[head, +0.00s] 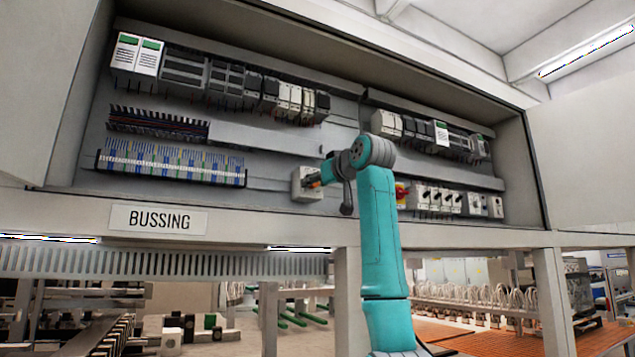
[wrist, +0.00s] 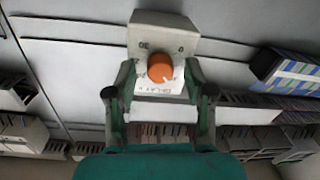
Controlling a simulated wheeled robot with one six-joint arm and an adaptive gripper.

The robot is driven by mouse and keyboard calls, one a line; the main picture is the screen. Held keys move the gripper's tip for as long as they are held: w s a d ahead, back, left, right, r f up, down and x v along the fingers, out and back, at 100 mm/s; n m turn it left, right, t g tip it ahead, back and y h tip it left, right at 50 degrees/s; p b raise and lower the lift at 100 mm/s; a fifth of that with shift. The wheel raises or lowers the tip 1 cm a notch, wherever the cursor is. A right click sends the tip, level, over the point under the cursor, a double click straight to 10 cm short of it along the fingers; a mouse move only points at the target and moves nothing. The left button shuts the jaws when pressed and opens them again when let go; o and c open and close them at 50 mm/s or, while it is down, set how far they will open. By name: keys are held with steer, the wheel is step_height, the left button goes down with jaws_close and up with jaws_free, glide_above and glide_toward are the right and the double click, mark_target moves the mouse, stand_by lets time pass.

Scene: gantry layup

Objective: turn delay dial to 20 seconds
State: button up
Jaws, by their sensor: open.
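The delay dial is an orange round knob (wrist: 161,67) on the face of a pale box (wrist: 165,27). In the wrist view a light mark on the knob points to the lower right. Figures surround it, one like 30 at upper left and a 0 at upper right; smaller ones are too blurred to read. My gripper (wrist: 160,75) is open, its two fingers on either side of the knob with gaps showing. In the head view the box (head: 300,186) sits on the panel, the knob (head: 313,181) is partly hidden, and my gripper (head: 324,177) is at it.
Terminal blocks (head: 170,163) lie left of the box. To the right are a red-and-yellow switch (head: 401,192) and several white switches (head: 440,200), partly behind my arm. The cabinet's lower ledge (head: 260,228) runs below. Bare panel surrounds the box.

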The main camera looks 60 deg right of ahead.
jaws_close()
steer(key=shift+m, duration=0.4)
steer(key=m, duration=0.8)
steer(key=shift+m, duration=0.3)
steer(key=m, duration=0.4)
steer(key=shift+m, duration=0.3)
steer(key=shift+f+m+h, duration=0.1)
steer(key=shift+m+h, duration=0.3)
steer(key=shift+m, duration=1.7)
